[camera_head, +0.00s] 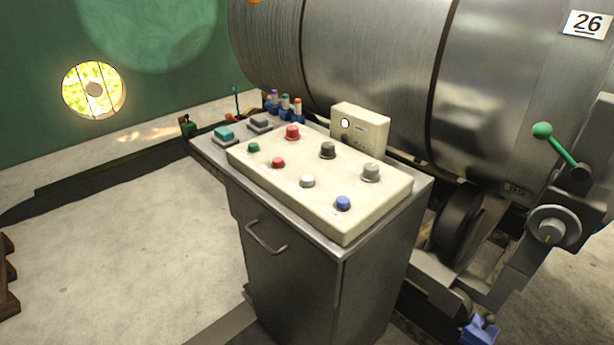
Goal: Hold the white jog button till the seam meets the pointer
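The white jog button (307,181) sits on the cream control panel (340,222), between the small red button (278,163) and the blue button (343,203). The panel lies on top of a steel cabinet (310,280). Behind it is a large metal drum (375,70) with dark bands running around it. I cannot tell which line on the drum is the seam, and I cannot make out a pointer. Neither of my grippers shows in the head view.
A larger red button (292,132), a green button (253,147) and grey knobs (371,171) share the panel. A cream box (360,129) stands behind it. A green-knobbed lever (558,146) is at right. Open floor (130,240) lies at left.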

